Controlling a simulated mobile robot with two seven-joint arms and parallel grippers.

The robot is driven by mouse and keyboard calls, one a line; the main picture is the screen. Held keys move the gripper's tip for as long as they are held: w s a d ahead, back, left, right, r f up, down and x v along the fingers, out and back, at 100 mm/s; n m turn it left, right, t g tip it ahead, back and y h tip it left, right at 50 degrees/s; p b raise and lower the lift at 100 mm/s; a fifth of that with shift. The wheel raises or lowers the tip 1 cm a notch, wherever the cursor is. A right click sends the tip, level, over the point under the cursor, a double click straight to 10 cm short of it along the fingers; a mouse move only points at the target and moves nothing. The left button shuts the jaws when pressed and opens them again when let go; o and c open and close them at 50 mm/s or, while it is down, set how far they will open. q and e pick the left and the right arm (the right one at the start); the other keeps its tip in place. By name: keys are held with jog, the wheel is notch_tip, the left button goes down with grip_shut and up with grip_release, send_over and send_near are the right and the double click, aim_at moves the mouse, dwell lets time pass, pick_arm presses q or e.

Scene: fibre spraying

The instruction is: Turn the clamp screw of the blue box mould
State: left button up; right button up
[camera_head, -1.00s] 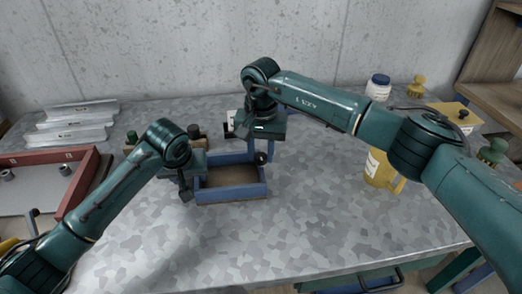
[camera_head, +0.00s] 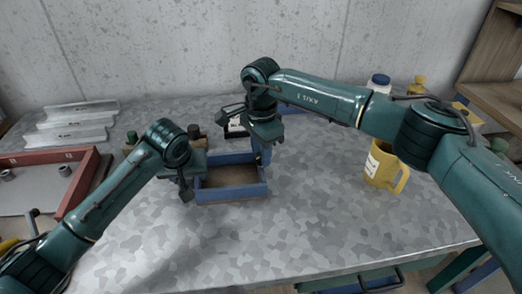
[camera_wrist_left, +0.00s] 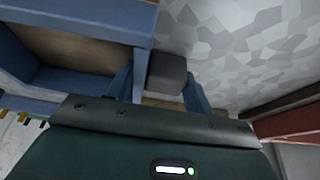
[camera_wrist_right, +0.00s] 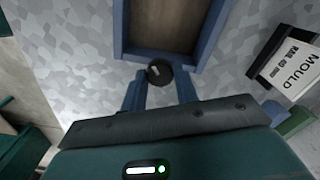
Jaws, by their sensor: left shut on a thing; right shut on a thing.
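The blue box mould (camera_head: 236,200) sits on the table in the middle of the head view, with a brown inner floor. It also shows in the right wrist view (camera_wrist_right: 120,38) and left wrist view (camera_wrist_left: 105,12). My right gripper (camera_head: 264,160) is at its back right corner, pointing down. In the right wrist view its fingers (camera_wrist_right: 159,88) are shut on the round black clamp screw knob (camera_wrist_right: 158,72) beside the mould wall. My left gripper (camera_head: 185,192) is at the mould's left side, shut on a dark grey block (camera_wrist_left: 166,73) next to the wall.
A yellow mug (camera_head: 381,168) and a white bottle with a blue lid (camera_head: 378,85) stand to the right. A red-framed tray (camera_head: 75,155) and stacked metal channels (camera_head: 70,125) are at left. The table front is clear.

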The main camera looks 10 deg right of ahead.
jog(key=m, duration=1.4)
jog(key=shift+m, duration=0.3)
jog(key=m, duration=0.5)
jog(key=shift+m, duration=0.3)
jog(key=m, duration=0.5)
jog(key=shift+m, duration=0.3)
jog(key=o, duration=1)
